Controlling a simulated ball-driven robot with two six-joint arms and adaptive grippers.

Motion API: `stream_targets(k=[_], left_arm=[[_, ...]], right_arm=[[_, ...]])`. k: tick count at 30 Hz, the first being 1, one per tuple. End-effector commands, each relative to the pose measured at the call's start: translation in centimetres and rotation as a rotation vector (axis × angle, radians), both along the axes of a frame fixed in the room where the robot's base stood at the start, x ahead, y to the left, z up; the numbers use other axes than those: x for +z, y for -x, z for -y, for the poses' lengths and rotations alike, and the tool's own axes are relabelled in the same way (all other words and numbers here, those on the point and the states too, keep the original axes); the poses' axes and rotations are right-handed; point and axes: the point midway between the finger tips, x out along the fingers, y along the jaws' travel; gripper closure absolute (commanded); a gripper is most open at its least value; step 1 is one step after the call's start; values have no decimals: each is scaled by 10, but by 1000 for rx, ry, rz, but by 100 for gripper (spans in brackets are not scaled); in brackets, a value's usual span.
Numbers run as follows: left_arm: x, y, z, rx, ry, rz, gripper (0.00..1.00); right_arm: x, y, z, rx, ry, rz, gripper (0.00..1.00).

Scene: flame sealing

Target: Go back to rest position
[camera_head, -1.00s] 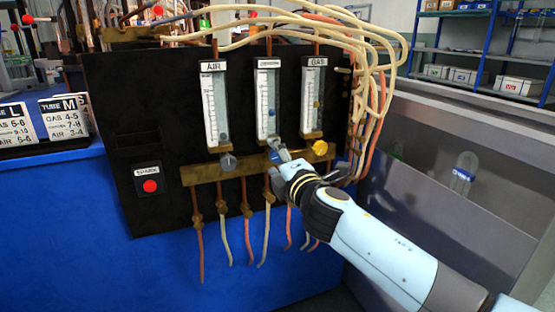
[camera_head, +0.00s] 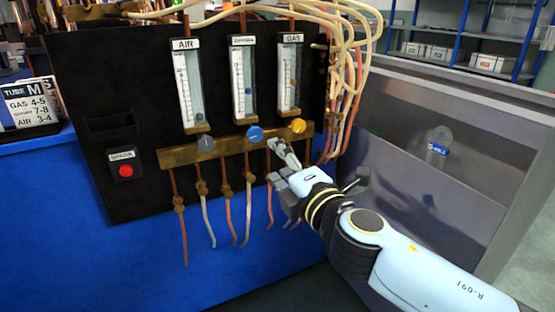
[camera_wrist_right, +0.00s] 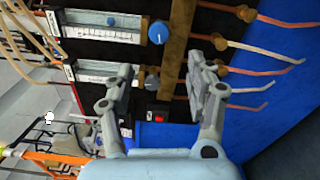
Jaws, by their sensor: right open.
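My right gripper (camera_head: 283,163) is open and empty in the head view, in front of the lower edge of the black gas panel (camera_head: 120,100). It is below the blue knob (camera_head: 254,134) and the yellow knob (camera_head: 298,125), and looks apart from both. In the right wrist view its two fingers (camera_wrist_right: 163,88) stand spread, with the grey knob (camera_wrist_right: 152,80) showing beyond the gap and the blue knob (camera_wrist_right: 159,32) above it. The grey knob (camera_head: 206,142) also shows in the head view. My left gripper is in neither view.
Flow meters marked AIR (camera_head: 187,90) and GAS (camera_head: 290,75) flank a middle one (camera_head: 245,85). Thin tubes hang below the brass bar (camera_head: 190,155). A red button (camera_head: 126,171) is at the left. A grey metal bin (camera_head: 440,190) stands right of the panel.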

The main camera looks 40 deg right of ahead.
Motion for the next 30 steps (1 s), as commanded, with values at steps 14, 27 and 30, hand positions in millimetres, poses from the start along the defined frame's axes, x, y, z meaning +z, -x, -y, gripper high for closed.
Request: stream_targets(k=[14,27,30], left_arm=[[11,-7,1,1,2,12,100],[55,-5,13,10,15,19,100],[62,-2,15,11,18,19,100]], right_arm=[[14,-1,0,-2,-2,7,44],[-270,134,13,-257,-613,-598,44],[-325,200,9,-392,-784,-718,44]])
